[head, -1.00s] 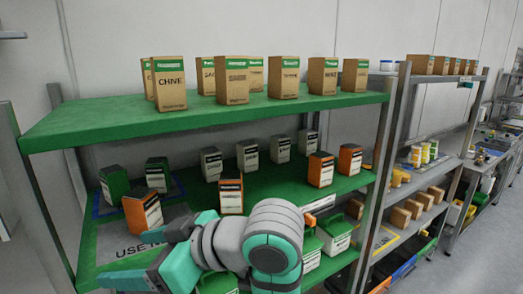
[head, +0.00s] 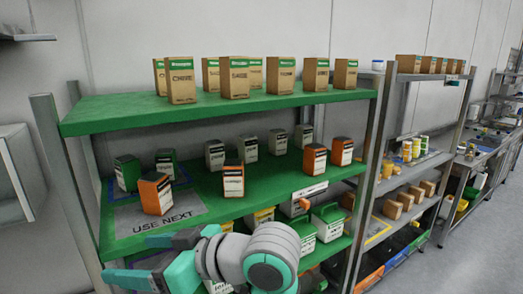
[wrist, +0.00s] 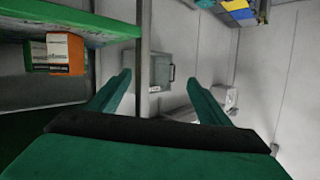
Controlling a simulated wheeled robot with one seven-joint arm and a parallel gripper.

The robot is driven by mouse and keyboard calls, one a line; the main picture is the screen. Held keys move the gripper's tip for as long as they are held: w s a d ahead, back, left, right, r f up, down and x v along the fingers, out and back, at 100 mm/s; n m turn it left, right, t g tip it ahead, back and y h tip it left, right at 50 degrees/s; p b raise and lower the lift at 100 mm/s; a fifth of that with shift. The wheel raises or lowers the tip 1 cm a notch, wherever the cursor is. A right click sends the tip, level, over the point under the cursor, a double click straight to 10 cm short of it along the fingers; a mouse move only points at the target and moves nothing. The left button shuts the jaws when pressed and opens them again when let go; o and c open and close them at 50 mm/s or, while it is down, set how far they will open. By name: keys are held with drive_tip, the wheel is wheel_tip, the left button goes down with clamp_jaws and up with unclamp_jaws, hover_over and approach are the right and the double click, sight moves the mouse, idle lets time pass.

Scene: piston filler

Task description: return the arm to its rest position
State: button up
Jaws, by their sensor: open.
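My gripper (wrist: 160,100) shows in the wrist view with its two green fingers spread apart and nothing between them. In the head view my gripper (head: 128,278) is at the lower left, in front of the shelf rack and below the front edge of the green middle shelf (head: 200,216). My grey and teal arm bends across the bottom of the head view. An orange carton (head: 154,193) stands on the grey "USE NEXT" mat (head: 190,214), apart from my gripper.
The green top shelf (head: 110,118) holds several brown cardboard boxes. Several orange, green and grey cartons stand on the middle shelf. White and green containers (head: 327,221) sit on the lower shelf. A rack post (wrist: 143,50) stands close by in the wrist view. Open floor lies to the right (head: 470,260).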

drive_tip(key=w+f+m+t, duration=0.4)
drive_tip(key=w+f+m, duration=0.15)
drive_tip(key=f, duration=0.35)
drive_tip(key=s+d+f+m+t+h, duration=0.1)
drive_tip(key=d+f+m+t+h, duration=0.3)
drive_tip(key=f, duration=0.7)
drive_tip(key=s+d+f+m+t+h, duration=0.1)
drive_tip(key=d+f+m+t+h, duration=0.2)
drive_tip(key=d+f+m, duration=0.65)
drive_tip(key=s+d+f+n+h, duration=0.1)
drive_tip(key=s+d+f+h, duration=0.2)
drive_tip(key=s+f, duration=0.4)
drive_tip(key=s+d+f+n+h, duration=0.1)
drive_tip(key=s+d+f+h, duration=0.15)
drive_tip(key=s+f, duration=0.45)
drive_tip(key=s+d+r+n+h, duration=0.1)
drive_tip(key=s, duration=0.8)
drive_tip(key=s+d+r+n, duration=0.1)
drive_tip(key=s+r+n, duration=0.1)
drive_tip(key=s, duration=0.6)
drive_tip(key=shift+s+d+t+h, duration=0.3)
drive_tip(key=shift+s+h, duration=0.05)
